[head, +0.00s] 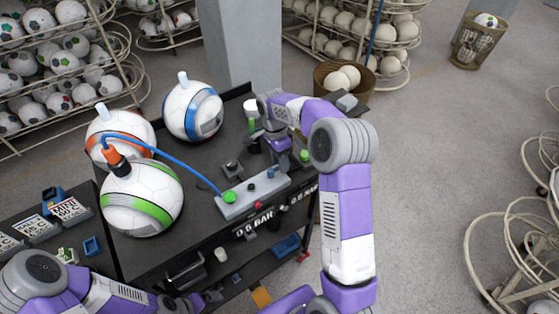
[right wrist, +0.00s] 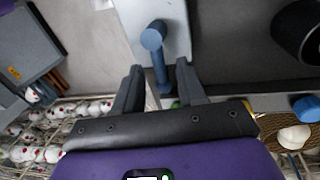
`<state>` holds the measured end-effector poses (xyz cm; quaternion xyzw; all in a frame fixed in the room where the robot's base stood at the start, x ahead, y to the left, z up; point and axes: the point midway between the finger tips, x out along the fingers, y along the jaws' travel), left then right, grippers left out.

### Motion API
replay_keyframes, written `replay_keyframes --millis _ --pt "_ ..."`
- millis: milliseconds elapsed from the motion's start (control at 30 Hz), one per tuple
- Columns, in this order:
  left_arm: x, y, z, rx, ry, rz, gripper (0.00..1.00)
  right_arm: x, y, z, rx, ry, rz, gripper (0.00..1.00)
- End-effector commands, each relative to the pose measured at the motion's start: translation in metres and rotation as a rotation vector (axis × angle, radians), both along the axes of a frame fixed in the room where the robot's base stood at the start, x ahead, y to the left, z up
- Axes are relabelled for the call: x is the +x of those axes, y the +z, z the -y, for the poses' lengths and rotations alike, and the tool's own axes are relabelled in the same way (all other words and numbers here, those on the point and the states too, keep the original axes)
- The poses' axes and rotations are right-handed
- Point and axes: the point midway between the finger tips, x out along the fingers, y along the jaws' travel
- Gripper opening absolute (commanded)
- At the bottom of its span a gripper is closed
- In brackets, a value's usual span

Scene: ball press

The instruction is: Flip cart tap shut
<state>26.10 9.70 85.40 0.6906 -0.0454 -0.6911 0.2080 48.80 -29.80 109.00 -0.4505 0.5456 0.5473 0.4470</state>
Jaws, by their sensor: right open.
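The cart (head: 150,255) has a black top with a long grey box (head: 245,198) on it, which carries the tap. In the right wrist view, the tap (right wrist: 160,62) is a blue lever with a round knob, standing out from the light grey box (right wrist: 172,15). My right gripper (head: 279,158) is over the right end of the box. It is open; in the wrist view the lever lies between its fingertips (right wrist: 158,78), and contact cannot be told. My left gripper (head: 188,302) is low at the bottom edge, and its jaws are unclear.
A ball with a green band (head: 140,205), one with orange (head: 120,130) and one with blue (head: 193,112) stand on the cart's left side. A blue hose (head: 180,163) runs to the box. Ball racks (head: 60,70) and a grey pillar (head: 240,45) stand behind. Open floor (head: 440,130) is at right.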

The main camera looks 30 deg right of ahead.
Motion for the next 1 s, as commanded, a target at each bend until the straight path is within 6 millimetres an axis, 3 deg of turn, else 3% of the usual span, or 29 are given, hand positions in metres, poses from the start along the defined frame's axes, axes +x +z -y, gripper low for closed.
replay_keyframes --millis 233,500,1000 --pt "0.0002 0.0001 0.0 0.0 0.0 0.001 1.0 -0.0003 -0.0011 -0.0001 0.0 0.0 0.0 0.4" --pt "0.0002 0.0001 0.0 0.0 0.0 0.0 1.0 -0.0002 -0.001 -0.0002 0.001 0.001 0.0 0.0" --pt "0.0001 0.0 0.0 0.0 0.0 0.0 1.0 -0.0015 -0.0005 0.0004 0.001 -0.022 0.0 0.0"
